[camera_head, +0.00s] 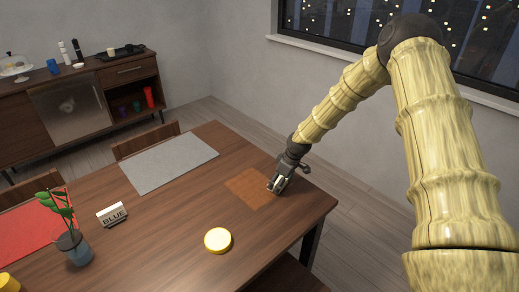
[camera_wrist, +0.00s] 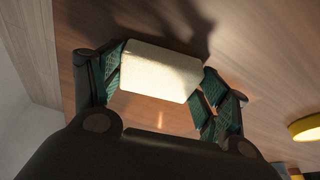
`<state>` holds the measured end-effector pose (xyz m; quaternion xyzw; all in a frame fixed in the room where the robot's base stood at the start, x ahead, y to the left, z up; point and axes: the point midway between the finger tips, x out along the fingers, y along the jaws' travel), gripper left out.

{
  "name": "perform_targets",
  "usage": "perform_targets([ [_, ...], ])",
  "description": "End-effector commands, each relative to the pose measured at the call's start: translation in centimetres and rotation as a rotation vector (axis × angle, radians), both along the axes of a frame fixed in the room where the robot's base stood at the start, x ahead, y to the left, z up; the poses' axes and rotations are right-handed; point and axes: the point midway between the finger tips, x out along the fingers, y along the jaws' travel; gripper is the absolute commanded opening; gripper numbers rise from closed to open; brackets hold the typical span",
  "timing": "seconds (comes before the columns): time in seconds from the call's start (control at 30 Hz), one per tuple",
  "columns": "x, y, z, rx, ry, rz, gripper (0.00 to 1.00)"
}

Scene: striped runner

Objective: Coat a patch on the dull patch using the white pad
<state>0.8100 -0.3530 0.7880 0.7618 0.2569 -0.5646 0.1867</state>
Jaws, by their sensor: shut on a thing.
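The white pad (camera_wrist: 160,72) is a pale block held between the two green-padded fingers of my gripper (camera_wrist: 160,82) in the wrist view. In the head view my gripper (camera_head: 279,184) points down at the right edge of the dull patch (camera_head: 246,187), an orange-brown square on the wooden table. The pad is mostly hidden by the fingers there. I cannot tell whether the pad touches the surface. An orange-brown area, likely the patch, shows below the pad in the wrist view (camera_wrist: 150,108).
A yellow round thing (camera_head: 218,239) lies on the table (camera_head: 165,215) in front of the patch. Bare wood surrounds the patch.

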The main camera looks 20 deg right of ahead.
Motion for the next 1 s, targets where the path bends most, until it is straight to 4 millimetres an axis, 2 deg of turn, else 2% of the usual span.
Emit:
perform_targets([
  [0.07,0.1,-0.6,-0.1,0.0,0.0,0.0,0.49],
  [0.13,0.2,-0.5,0.7,0.0,0.0,0.003,0.49],
  [0.2,0.3,-0.4,2.7,-0.001,-0.004,0.004,0.49],
  [0.27,0.2,-0.5,2.8,-0.001,-0.001,0.003,0.49],
  [0.7,0.4,0.2,6.8,0.0,0.0,0.01,0.49],
  [1.0,0.5,0.4,8.1,0.0,0.0,0.013,0.49],
])
